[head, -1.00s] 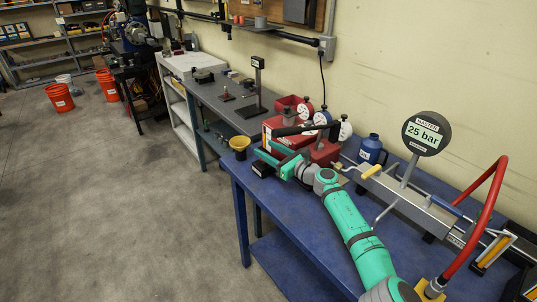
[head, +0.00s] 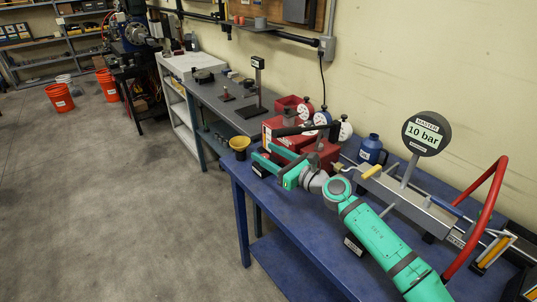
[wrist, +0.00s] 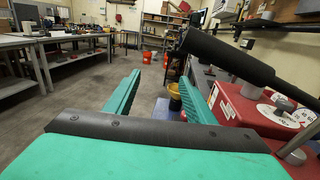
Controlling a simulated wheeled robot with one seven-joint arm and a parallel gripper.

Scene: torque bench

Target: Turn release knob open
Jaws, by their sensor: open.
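My gripper (head: 268,157) is at the left end of the blue bench, beside the red case (head: 284,133). In the wrist view its two teal fingers (wrist: 158,80) are apart with nothing between them. A black bar-shaped handle (head: 298,129) runs above the red case, and a large black grip (wrist: 228,55) shows close to the right finger in the wrist view. The round master gauge (head: 427,134) reads 10 bar. I cannot pick out the release knob for certain; my arm covers part of the bench.
A yellow cup (head: 240,144) stands at the bench's left corner. White-faced dials (head: 345,131) sit by the red case. A red hose (head: 483,217) arches at right. Open floor (head: 130,215) lies at left.

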